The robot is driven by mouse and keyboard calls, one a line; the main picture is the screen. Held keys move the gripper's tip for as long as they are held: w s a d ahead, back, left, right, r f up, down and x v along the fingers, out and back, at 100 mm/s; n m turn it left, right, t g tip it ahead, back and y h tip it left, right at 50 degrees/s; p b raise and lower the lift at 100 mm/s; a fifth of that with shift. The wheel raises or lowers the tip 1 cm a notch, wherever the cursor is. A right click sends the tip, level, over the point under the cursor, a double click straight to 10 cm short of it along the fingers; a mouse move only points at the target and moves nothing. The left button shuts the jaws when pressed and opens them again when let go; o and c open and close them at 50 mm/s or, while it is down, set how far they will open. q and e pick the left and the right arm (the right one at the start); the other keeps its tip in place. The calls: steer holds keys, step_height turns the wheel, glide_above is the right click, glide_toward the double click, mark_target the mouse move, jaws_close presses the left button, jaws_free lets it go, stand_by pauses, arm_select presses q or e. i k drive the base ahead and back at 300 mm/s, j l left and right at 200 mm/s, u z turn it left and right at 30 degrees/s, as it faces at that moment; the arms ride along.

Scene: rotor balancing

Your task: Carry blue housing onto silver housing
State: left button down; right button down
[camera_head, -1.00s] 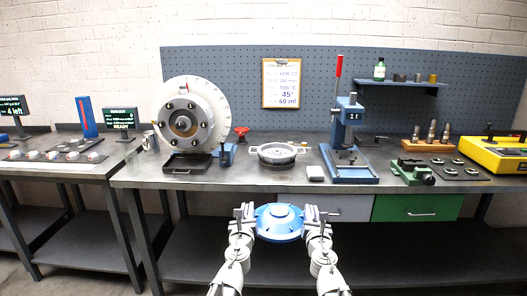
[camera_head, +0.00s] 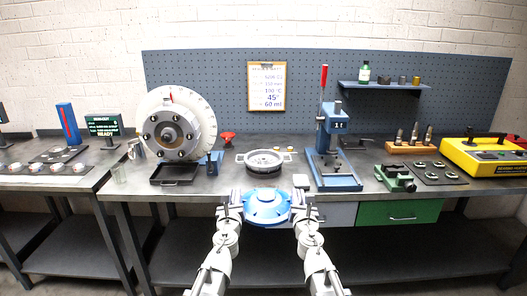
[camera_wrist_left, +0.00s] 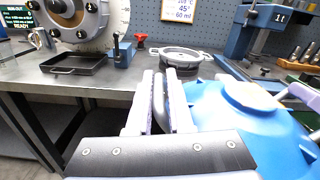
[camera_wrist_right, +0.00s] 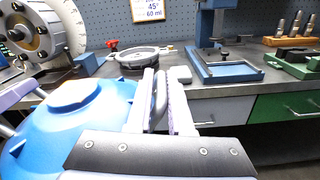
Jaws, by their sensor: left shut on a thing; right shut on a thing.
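The blue housing (camera_head: 267,207) is a round blue part with a raised centre, held between my two grippers in front of the bench edge. My left gripper (camera_head: 230,207) is shut on its left side and my right gripper (camera_head: 305,208) is shut on its right side. In the wrist views the housing shows at the right (camera_wrist_left: 235,115) and at the left (camera_wrist_right: 70,115), with a grey handle between each pair of fingers. The silver housing (camera_head: 263,161) is a round open ring with side handles. It sits on the bench beyond the blue housing, apart from it.
The bench top (camera_head: 240,182) is clear around the silver housing's front. A large dial machine (camera_head: 168,135) with a black tray (camera_head: 174,178) stands left. A blue arbor press (camera_head: 334,150) stands right, with a small white block (camera_head: 301,181) between. A red-handled valve (camera_head: 227,138) is behind.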

mark_target(264, 159)
steer(key=i+j, duration=0.1)
steer(key=i, duration=1.3)
